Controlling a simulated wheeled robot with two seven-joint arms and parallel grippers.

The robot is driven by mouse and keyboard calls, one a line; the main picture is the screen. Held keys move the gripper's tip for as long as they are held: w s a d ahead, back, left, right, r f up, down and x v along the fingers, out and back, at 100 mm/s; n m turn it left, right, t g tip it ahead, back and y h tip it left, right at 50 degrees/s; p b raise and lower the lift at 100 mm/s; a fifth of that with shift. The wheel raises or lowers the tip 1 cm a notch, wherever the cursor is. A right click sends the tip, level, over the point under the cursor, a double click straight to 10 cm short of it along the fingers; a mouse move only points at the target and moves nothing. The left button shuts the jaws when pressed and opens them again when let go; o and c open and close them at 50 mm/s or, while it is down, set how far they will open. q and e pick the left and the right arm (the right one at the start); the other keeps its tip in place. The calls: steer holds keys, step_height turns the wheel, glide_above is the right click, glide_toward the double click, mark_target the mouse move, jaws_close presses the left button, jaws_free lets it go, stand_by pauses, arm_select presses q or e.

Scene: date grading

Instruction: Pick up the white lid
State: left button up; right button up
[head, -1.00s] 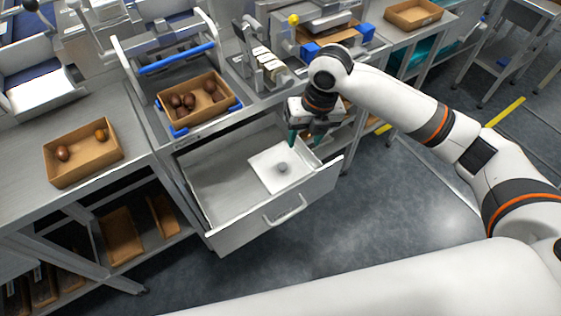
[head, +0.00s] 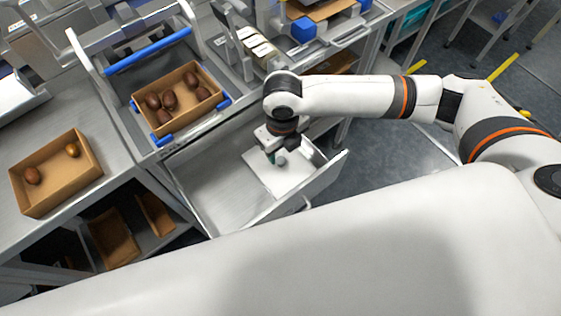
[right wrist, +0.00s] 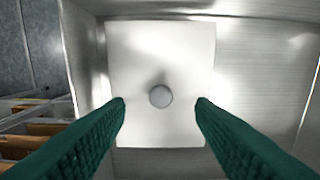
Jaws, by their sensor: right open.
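The white lid (head: 294,176) is a flat square plate with a round grey knob (right wrist: 160,96) at its middle. It lies flat in the right part of the open drawer (head: 205,197). My right gripper (head: 274,158) is over the lid, pointing down. In the right wrist view its two green fingers (right wrist: 160,108) are apart, one on each side of the knob, with nothing between them touching. In the head view the arm and gripper hide part of the lid. My left gripper is not in view.
A cardboard box (head: 205,90) with several brown dates stands in a blue-cornered holder behind the drawer. Another cardboard box (head: 38,205) with two dates stands on the left counter. The drawer walls (right wrist: 85,60) rise around the lid.

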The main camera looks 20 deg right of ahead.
mark_target(281, 160)
step_height(281, 160, down, 5)
steer(key=shift+w+a+r, duration=0.1)
steer(key=shift+w+r, duration=0.05)
steer(key=shift+r, duration=0.05)
steer(key=shift+f, duration=0.2)
steer(key=shift+c, duration=0.4)
steer(key=c, duration=1)
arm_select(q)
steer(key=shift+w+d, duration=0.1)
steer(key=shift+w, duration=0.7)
arm_select(e)
steer(key=shift+r, duration=0.1)
